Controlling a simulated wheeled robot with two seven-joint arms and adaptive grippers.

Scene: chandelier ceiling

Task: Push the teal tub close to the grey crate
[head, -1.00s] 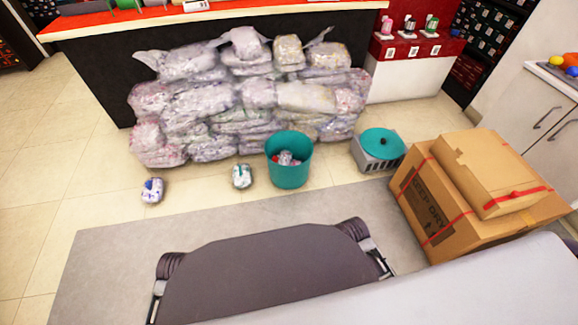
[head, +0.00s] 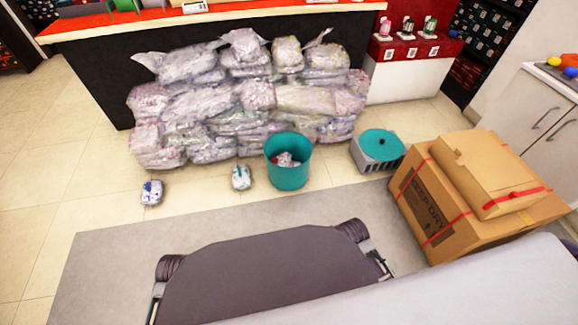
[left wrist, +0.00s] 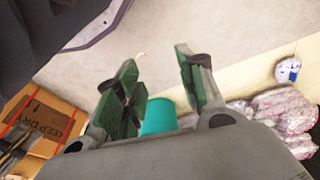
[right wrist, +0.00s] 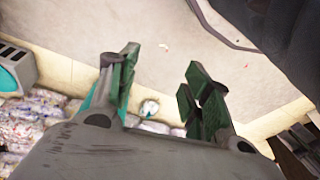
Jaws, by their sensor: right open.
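The teal tub (head: 288,172) stands upright on the floor, with crumpled white and red items inside. The grey crate (head: 372,164) is to its right, with a round teal lid on top. A floor gap separates them. Neither gripper shows in the head view. In the left wrist view my left gripper (left wrist: 155,65) is open and empty, with the tub (left wrist: 158,116) beyond its fingers. In the right wrist view my right gripper (right wrist: 162,62) is open and empty. Part of the crate (right wrist: 18,66) shows at the left, and a teal patch is partly hidden behind one finger.
Plastic-wrapped bundles (head: 215,105) are piled behind the tub against a counter. Two small wrapped packages (head: 152,192) (head: 241,177) lie left of it. Cardboard boxes (head: 430,205) stand right, near the crate. A grey mat (head: 110,260) covers the floor in front.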

